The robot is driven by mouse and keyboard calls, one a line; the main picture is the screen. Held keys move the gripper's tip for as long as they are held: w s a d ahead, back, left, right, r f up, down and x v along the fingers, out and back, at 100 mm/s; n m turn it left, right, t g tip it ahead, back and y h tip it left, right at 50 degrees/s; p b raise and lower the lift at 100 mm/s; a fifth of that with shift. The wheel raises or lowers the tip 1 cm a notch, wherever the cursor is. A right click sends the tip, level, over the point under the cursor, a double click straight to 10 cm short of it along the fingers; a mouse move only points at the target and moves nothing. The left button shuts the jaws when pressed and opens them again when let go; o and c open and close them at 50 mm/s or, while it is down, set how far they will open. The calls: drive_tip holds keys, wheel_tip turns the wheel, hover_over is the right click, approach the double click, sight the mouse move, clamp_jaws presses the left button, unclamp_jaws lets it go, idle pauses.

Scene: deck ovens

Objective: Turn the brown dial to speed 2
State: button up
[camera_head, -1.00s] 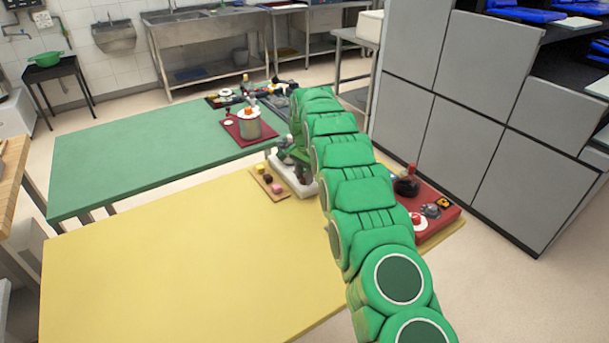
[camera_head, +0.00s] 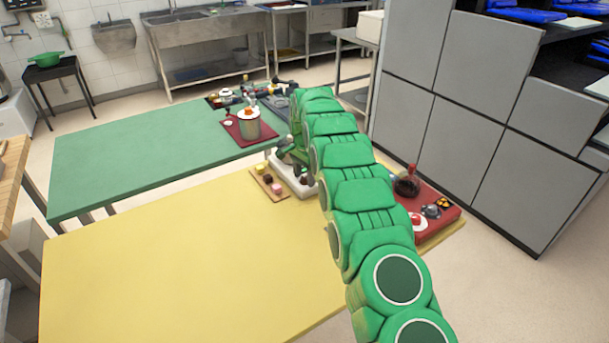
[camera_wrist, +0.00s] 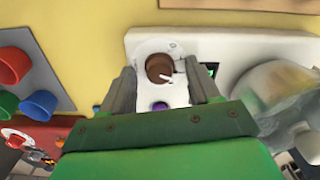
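The brown dial (camera_wrist: 160,68) shows in the wrist view on the white base of a device (camera_wrist: 139,40). A small white pointer mark is on the dial's lower right; I cannot read the scale around it. My gripper (camera_wrist: 161,72) is open, with one grey finger on each side of the dial and gaps between them. I cannot tell how deep the fingertips reach beside it. A purple button (camera_wrist: 160,106) sits below the dial. In the head view the white device (camera_head: 297,186) is partly behind my green arm, and the dial is hidden there.
A clear, blurred vessel (camera_wrist: 275,95) is right of the dial. A grey panel with coloured cups (camera_wrist: 50,70) is at left. A board with small coloured pieces (camera_head: 262,186) lies beside the device. A red board (camera_head: 445,222) is at right. The yellow tabletop (camera_head: 170,260) is mostly clear.

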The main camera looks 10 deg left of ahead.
sight(305, 177)
drive_tip(key=shift+r, duration=0.1)
wheel_tip(305, 177, up, 8)
drive_tip(key=shift+f, duration=0.2)
idle(0.5)
